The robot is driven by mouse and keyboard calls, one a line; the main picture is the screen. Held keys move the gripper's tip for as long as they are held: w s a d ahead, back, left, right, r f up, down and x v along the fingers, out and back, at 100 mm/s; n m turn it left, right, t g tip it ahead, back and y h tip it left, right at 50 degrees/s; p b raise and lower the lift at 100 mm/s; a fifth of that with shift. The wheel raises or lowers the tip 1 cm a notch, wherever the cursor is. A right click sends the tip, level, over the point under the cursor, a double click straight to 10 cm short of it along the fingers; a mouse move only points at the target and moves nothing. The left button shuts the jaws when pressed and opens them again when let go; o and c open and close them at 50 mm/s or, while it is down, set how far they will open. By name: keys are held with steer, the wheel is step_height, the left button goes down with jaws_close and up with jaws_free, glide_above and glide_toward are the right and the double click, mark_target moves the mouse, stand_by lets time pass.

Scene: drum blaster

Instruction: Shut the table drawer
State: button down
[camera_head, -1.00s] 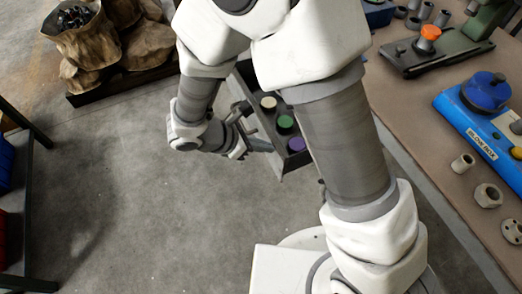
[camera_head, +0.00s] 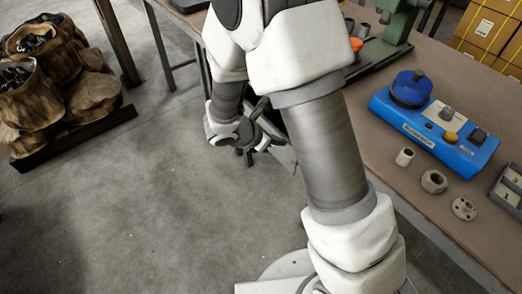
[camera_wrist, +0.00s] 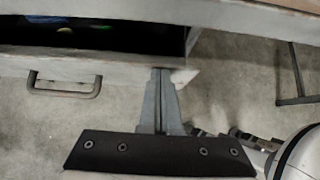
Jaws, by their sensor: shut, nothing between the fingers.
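The table drawer (camera_wrist: 130,72) shows in the wrist view, partly open under the tabletop edge, with a dark gap above its grey front. Inside the gap are faint green and blue spots. Its bar handle (camera_wrist: 65,88) is on the left of the front. My gripper (camera_wrist: 163,72) is shut and empty, its fingertips overlapping the right end of the drawer front; I cannot tell if they touch. In the head view my gripper (camera_head: 272,142) is beside the table, and my arm hides most of the drawer.
The worktable (camera_head: 372,142) carries a blue control box (camera_head: 435,130), metal nuts and a green-framed machine (camera_head: 385,40). Brown sacks (camera_head: 60,75) stand on a low pallet at the left. The concrete floor between them is clear.

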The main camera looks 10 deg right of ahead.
steer(key=shift+w+d, duration=0.35)
steer(key=shift+d, duration=0.2)
steer(key=shift+w+d, duration=0.3)
steer(key=shift+d, duration=0.2)
steer(key=shift+a, duration=0.1)
